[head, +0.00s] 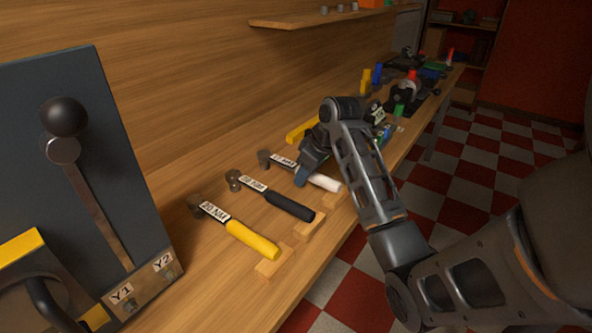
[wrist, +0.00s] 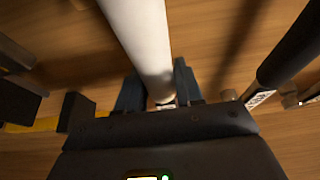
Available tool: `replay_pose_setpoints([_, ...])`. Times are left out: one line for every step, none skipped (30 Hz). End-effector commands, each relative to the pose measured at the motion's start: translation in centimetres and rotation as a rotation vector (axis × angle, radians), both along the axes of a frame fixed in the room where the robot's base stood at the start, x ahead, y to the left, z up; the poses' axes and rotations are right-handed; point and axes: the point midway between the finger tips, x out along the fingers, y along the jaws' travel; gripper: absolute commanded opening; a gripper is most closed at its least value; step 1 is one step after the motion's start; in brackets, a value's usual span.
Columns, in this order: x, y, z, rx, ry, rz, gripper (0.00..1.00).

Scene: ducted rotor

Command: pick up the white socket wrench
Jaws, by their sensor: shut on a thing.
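The white socket wrench (head: 325,182) lies across the workbench in the head view, with a dark head at the left, a white label and a white handle. Its white handle (wrist: 142,38) runs up through the middle of the wrist view. My gripper (head: 304,174) is above the wrench and hides part of it near the label. In the wrist view its two fingers (wrist: 157,88) stand on either side of the wrench, shut on it. I cannot tell whether the wrench is clear of the bench.
A black-handled wrench (head: 290,206) and a yellow-handled wrench (head: 252,239) lie nearer on the workbench (head: 180,255), by wooden blocks (head: 276,262). A dark panel with a lever (head: 92,190) stands at left. A yellow object (head: 302,129) and several tools lie beyond my gripper.

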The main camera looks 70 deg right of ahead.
Motion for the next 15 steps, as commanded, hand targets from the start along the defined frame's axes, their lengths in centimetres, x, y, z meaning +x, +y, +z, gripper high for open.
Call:
replay_pose_setpoints([0.01,0.0,0.01,0.0,0.0,0.0,0.07])
replay_pose_setpoints([0.01,0.0,0.01,0.0,0.0,0.0,0.04])
replay_pose_setpoints([0.0,0.0,0.02,0.0,0.0,0.0,0.0])
replay_pose_setpoints([0.02,-0.03,0.1,-0.002,-0.002,0.001,0.0])
replay_pose_setpoints([0.02,-0.03,0.1,-0.002,-0.002,0.001,0.0])
replay_pose_setpoints([0.02,-0.03,0.1,-0.002,-0.002,0.001,0.0])
replay_pose_setpoints([0.02,-0.03,0.1,-0.002,-0.002,0.001,0.0])
replay_pose_setpoints([0.02,-0.03,0.1,-0.002,-0.002,0.001,0.0])
replay_pose_setpoints([0.02,-0.02,0.11,-0.002,-0.002,0.001,0.0])
replay_pose_setpoints([0.02,-0.02,0.13,-0.002,-0.002,0.001,0.0])
replay_pose_setpoints([0.02,-0.04,0.16,-0.002,-0.002,0.001,0.0])
replay_pose_setpoints([0.02,-0.04,0.26,-0.002,-0.002,0.001,0.0])
replay_pose_setpoints([0.04,-0.04,0.36,-0.002,-0.002,0.001,0.0])
replay_pose_setpoints([0.05,-0.05,0.51,-0.003,-0.002,0.0,0.0])
replay_pose_setpoints([0.07,-0.05,0.76,-0.003,-0.002,0.001,0.0])
